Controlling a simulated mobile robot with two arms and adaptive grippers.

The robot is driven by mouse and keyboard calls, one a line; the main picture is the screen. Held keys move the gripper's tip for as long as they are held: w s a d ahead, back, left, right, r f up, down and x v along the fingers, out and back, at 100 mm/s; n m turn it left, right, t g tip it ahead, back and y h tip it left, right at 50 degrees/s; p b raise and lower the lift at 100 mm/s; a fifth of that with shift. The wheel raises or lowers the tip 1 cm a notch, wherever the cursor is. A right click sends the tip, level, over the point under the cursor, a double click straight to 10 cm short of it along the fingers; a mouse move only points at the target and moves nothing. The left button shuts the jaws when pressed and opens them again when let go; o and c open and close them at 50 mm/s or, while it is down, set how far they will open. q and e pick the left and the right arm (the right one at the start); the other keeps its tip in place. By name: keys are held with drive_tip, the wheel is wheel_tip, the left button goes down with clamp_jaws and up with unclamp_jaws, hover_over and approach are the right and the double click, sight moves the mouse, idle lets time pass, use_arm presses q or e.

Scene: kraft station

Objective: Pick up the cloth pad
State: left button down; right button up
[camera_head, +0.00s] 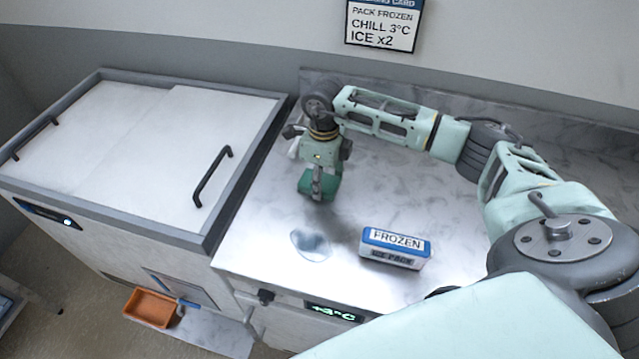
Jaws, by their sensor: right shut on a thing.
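The green cloth pad (306,185) is in the head view, over the left part of the marble worktop. My right gripper (317,186) points down and is shut on the pad. The pad shows on both sides of the fingers. I cannot tell whether its underside touches the worktop or hangs just above it. My left gripper is not in view.
A blue and white box marked FROZEN (395,248) stands on the worktop's front. A clear puddle (310,244) lies left of it. A lidded chest freezer (130,150) adjoins on the left. An orange tray (150,308) is low in front. A card (383,26) hangs on the wall.

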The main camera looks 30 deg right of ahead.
sight(325, 184)
drive_tip(key=shift+c, duration=1.2)
drive_tip(key=shift+r, duration=0.15)
drive_tip(key=shift+r, duration=0.25)
drive_tip(key=r+b, duration=0.2)
drive_tip(key=r, duration=0.1)
drive_tip(key=shift+s+r, duration=0.3)
drive_tip(key=shift+s, duration=0.1)
drive_tip(key=s+a+r+b, duration=0.3)
drive_tip(key=s+r, duration=0.3)
drive_tip(key=s, duration=0.4)
drive_tip(key=shift+s+r, duration=0.3)
drive_tip(key=shift+r, duration=0.05)
